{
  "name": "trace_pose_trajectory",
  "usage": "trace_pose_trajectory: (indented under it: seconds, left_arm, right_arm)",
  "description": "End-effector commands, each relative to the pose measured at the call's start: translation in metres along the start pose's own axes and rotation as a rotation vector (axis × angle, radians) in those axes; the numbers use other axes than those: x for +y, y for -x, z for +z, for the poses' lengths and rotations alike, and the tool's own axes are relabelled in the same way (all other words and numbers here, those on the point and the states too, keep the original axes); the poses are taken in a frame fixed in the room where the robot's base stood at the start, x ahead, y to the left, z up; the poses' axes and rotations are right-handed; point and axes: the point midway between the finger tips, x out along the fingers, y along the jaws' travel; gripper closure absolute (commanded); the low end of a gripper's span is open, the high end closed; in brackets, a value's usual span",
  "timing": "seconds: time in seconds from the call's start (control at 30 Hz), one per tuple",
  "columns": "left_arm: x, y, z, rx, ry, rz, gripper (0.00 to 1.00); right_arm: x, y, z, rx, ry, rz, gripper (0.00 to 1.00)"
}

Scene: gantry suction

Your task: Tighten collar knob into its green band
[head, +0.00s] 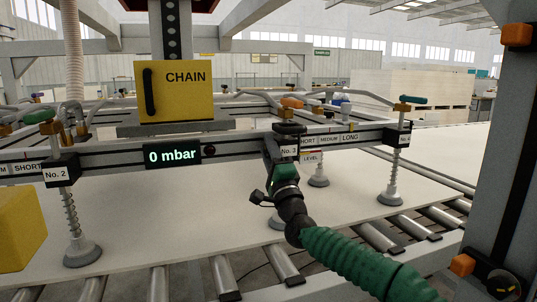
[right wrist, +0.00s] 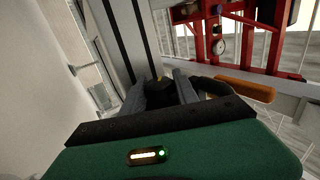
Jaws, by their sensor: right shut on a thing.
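My right gripper (head: 287,132) reaches up to the crossbar at the collar marked No. 3 (head: 289,151). In the right wrist view, the two grey fingers of my right gripper (right wrist: 161,90) are shut on a dark collar knob (right wrist: 160,92) with a small yellow mark at its top. In the head view the gripper covers the knob. A small LEVEL plate (head: 311,158) sits beside the collar, under the SHORT, MEDIUM, LONG scale. I cannot make out a green band or the knob's angle against it. My left gripper is not in view.
An orange handle (right wrist: 245,88) lies close to the right finger. The display (head: 172,154) reads 0 mbar. A yellow CHAIN box (head: 174,91) hangs above the crossbar. Suction cups (head: 82,250) stand over a pale sheet on rollers. A grey post (head: 500,150) rises at right.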

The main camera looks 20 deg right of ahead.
Motion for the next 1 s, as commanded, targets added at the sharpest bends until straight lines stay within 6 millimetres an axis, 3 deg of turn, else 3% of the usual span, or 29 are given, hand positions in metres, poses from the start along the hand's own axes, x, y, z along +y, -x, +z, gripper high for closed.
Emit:
trace_pose_trajectory:
  seconds: [0.03, 0.07, 0.2, 0.83, 1.0]
  left_arm:
    - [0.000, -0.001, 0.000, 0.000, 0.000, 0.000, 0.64]
    - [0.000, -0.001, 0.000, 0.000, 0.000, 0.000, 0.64]
    - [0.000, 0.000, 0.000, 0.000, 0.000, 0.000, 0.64]
    - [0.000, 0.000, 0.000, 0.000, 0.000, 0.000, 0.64]
    - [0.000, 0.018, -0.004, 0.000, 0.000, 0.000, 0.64]
  right_arm:
    - [0.006, 0.001, 0.002, -0.005, -0.001, 0.011, 1.00]
    - [0.006, 0.001, 0.002, -0.005, -0.001, 0.011, 0.60]
    - [0.004, 0.001, 0.001, -0.003, -0.001, 0.008, 0.44]
    - [0.000, 0.000, -0.001, 0.002, 0.000, 0.001, 0.44]
    - [-0.008, -0.005, -0.001, 0.002, 0.002, 0.036, 0.44]
